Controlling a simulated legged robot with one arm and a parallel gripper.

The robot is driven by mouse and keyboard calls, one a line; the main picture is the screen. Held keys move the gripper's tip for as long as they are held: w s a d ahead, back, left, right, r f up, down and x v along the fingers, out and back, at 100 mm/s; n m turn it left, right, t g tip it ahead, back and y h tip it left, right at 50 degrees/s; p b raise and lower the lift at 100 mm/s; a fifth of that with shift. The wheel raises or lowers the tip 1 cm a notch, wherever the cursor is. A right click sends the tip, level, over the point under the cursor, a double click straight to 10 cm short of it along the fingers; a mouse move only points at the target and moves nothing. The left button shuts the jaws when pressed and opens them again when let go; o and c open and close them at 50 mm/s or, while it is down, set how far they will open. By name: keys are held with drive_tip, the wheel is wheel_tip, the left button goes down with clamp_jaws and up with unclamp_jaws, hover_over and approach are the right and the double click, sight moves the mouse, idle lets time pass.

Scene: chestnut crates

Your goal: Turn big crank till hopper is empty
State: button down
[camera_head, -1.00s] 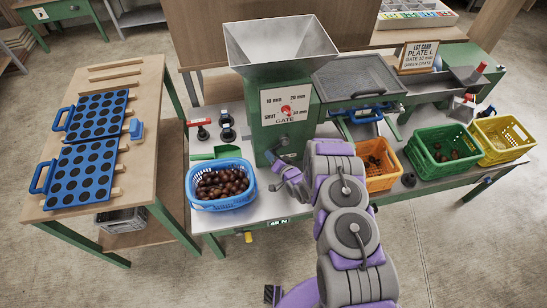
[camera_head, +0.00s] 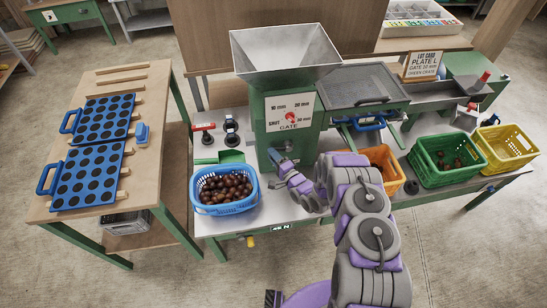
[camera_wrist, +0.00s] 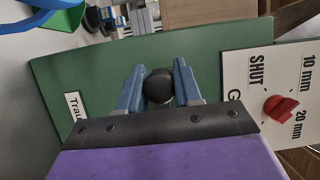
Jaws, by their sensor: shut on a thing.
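The hopper (camera_head: 285,55) is a grey metal funnel on a green housing (camera_head: 262,140); its visible inner walls are bare, and its bottom is hidden. My gripper (camera_head: 279,160) is at the lower front of this housing. In the wrist view, my gripper (camera_wrist: 158,90) has its blue-grey fingers on either side of a black ball knob (camera_wrist: 158,84) and is shut on it. I cannot tell whether this knob belongs to the big crank. A red gate pointer (camera_head: 291,117) sits on the white plate, also seen beside the knob in the wrist view (camera_wrist: 281,108).
A blue basket of chestnuts (camera_head: 194,192) stands left of my gripper. An orange crate (camera_head: 393,180), a green crate (camera_head: 428,178) and a yellow crate (camera_head: 524,155) stand right. A sieve tray (camera_head: 350,88) adjoins the hopper. A wooden table (camera_head: 140,165) with blue plates is at left.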

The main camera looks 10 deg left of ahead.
drive_tip(key=shift+w+d+r+m, duration=0.1)
drive_tip(key=shift+r+m, duration=0.35)
drive_tip(key=shift+m, duration=0.15)
drive_tip(key=shift+t, duration=0.3)
drive_tip(key=c, duration=0.8)
unclamp_jaws()
drive_tip(key=p+v, duration=0.2)
drive_tip(key=v, duration=1.5)
drive_tip(key=shift+d+f, duration=0.1)
drive_tip(key=shift+d, duration=0.15)
